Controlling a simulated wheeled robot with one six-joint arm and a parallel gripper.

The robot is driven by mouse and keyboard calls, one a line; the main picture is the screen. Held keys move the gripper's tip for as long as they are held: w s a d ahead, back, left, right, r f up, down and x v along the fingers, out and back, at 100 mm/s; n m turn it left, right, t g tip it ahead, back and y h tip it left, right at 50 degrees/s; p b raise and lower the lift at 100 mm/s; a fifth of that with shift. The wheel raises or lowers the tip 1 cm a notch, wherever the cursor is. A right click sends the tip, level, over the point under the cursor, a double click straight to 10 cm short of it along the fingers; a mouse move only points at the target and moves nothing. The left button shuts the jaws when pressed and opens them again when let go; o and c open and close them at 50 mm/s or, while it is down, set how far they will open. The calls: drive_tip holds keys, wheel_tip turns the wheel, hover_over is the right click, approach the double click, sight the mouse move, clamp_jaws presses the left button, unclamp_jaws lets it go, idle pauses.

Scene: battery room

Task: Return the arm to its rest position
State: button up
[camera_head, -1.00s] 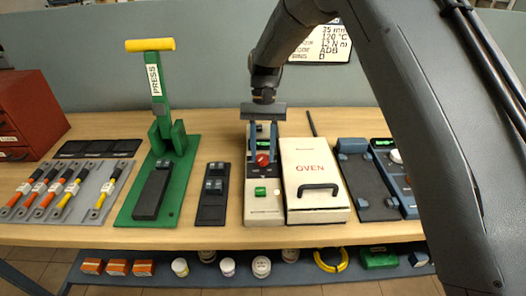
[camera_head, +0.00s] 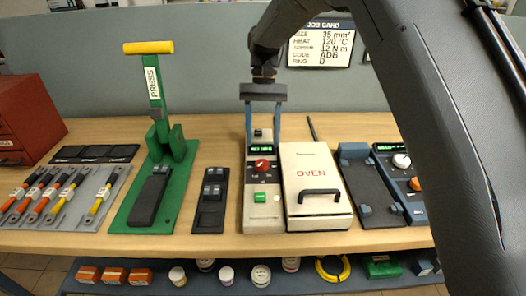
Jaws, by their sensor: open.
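My gripper (camera_head: 264,125) hangs pointing down above the back of the oven's control unit (camera_head: 262,217). Its two blue-grey fingers are apart, with nothing held between them. The control unit has a lit green display, a red knob (camera_head: 262,166) and a green button (camera_head: 260,197). The fingertips appear above or behind the display; I cannot tell the exact height. My arm comes down from the upper right and hides part of the bench's right side.
The white oven (camera_head: 318,212) stands right of the control unit, its lid closed. A green press (camera_head: 150,205) with a yellow handle stands left. A cable rack (camera_head: 60,208) and red cabinet (camera_head: 22,115) are far left. A job card (camera_head: 321,46) hangs behind. Jars and boxes line the lower shelf (camera_head: 210,284).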

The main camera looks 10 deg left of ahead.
drive_tip(key=shift+v, duration=0.75)
drive_tip(key=shift+m+t+y, duration=0.3)
drive_tip(key=shift+t, duration=0.4)
drive_tip(key=d, duration=0.7)
drive_tip(key=s+d, duration=0.1)
drive_tip(key=d, duration=0.2)
drive_tip(key=shift+s+d+f, duration=0.1)
drive_tip(key=shift+d, duration=0.3)
drive_tip(key=shift+t, duration=0.6)
drive_tip(key=s+d, duration=0.1)
drive_tip(key=d, duration=0.1)
drive_tip(key=s+d, duration=0.1)
drive_tip(key=d, duration=0.2)
drive_tip(key=s+d+f, duration=0.1)
drive_tip(key=d, duration=0.2)
drive_tip(key=shift+s, duration=0.2)
drive_tip(key=s+d+f+m+t, duration=0.1)
drive_tip(key=s+d+f+t, duration=0.1)
drive_tip(key=s+d, duration=1.2)
drive_tip(key=shift+s+f+t, duration=0.4)
drive_tip(key=shift+s+f, duration=0.35)
drive_tip(key=shift+s, duration=0.05)
drive_tip(key=shift+d, duration=0.1)
